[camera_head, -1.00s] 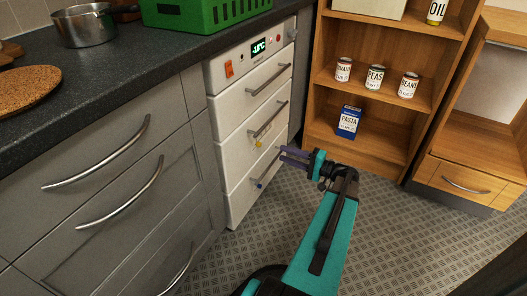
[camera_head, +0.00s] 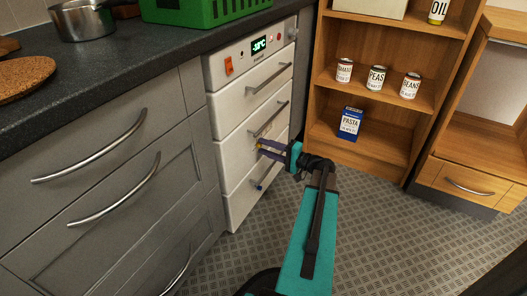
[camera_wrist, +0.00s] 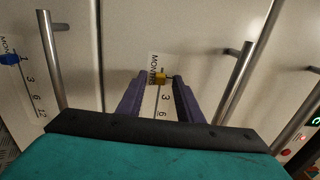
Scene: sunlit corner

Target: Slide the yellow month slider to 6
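The yellow month slider (camera_wrist: 161,77) sits near the top end of its white MONTHS scale (camera_wrist: 163,101) on a drawer front. The 3 and 6 show below it; any mark under the slider is hidden. My gripper (camera_wrist: 160,77) is open, with its two purple fingertips on either side of the slider. I cannot tell whether either finger touches it. In the head view my gripper (camera_head: 260,146) is at the middle drawer front of the white freezer (camera_head: 240,112), and the slider is mostly hidden there.
A blue slider (camera_wrist: 9,59) sits at 1 on a neighbouring drawer's scale. Metal drawer handles (camera_wrist: 235,80) stick out close to my fingers. Grey cabinets (camera_head: 110,170) stand left and a wooden shelf (camera_head: 370,145) right. The floor (camera_head: 390,230) is clear.

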